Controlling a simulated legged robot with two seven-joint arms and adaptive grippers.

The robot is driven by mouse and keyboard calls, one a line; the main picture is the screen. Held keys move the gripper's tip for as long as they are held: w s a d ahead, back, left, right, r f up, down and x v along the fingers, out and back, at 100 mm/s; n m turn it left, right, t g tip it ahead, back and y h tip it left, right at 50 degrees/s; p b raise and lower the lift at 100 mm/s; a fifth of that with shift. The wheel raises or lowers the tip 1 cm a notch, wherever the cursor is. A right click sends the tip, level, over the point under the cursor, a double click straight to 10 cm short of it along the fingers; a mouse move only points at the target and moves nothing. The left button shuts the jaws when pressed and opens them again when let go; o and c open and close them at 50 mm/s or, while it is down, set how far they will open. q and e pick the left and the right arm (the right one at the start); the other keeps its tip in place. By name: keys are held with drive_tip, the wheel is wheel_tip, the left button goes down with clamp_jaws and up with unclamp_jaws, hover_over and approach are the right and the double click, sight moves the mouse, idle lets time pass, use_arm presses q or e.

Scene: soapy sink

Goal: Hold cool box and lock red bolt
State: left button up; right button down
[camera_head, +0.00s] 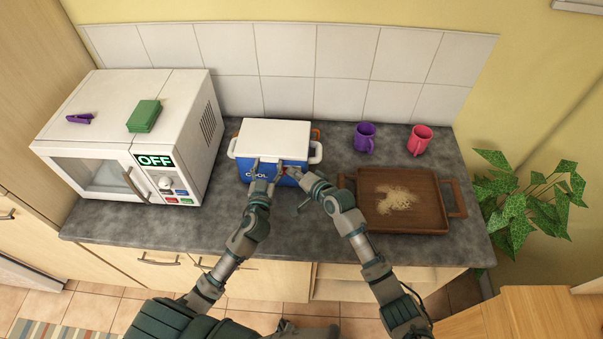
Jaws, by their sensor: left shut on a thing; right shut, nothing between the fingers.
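The cool box (275,136) is blue with a white lid and white side handles. It stands upright on the counter with its lid down, and its front lettering is partly covered by my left gripper. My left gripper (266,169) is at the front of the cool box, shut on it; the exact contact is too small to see. My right gripper (290,171) is shut and empty at the box's front right. A small patch of red shows beside its fingers, probably the red bolt, mostly hidden, so its position cannot be told.
A white microwave (120,150) stands left, with a purple clip (80,118) and green sponge (144,116) on top. A brown wooden tray (440,222) holding crumbs lies right. A purple mug (364,138) and a pink mug (419,140) stand behind it. Bare counter (215,215) shows left of my arms.

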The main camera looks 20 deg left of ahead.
use_arm(q)
drive_tip(key=shift+d, duration=0.2)
use_arm(e)
drive_tip(key=shift+s+a, duration=0.1)
drive_tip(key=shift+a, duration=0.1)
use_arm(q)
drive_tip(key=shift+a, duration=0.15)
use_arm(e)
drive_tip(key=d, duration=0.1)
drive_tip(key=d+r, duration=0.1)
drive_tip(key=w+d+r, duration=0.1)
drive_tip(key=d, duration=0.1)
drive_tip(key=shift+w, duration=0.1)
drive_tip(key=v, duration=0.9)
drive_tip(key=shift+d, duration=0.25)
use_arm(q)
drive_tip(key=o, duration=1)
use_arm(e)
drive_tip(key=shift+a, duration=0.1)
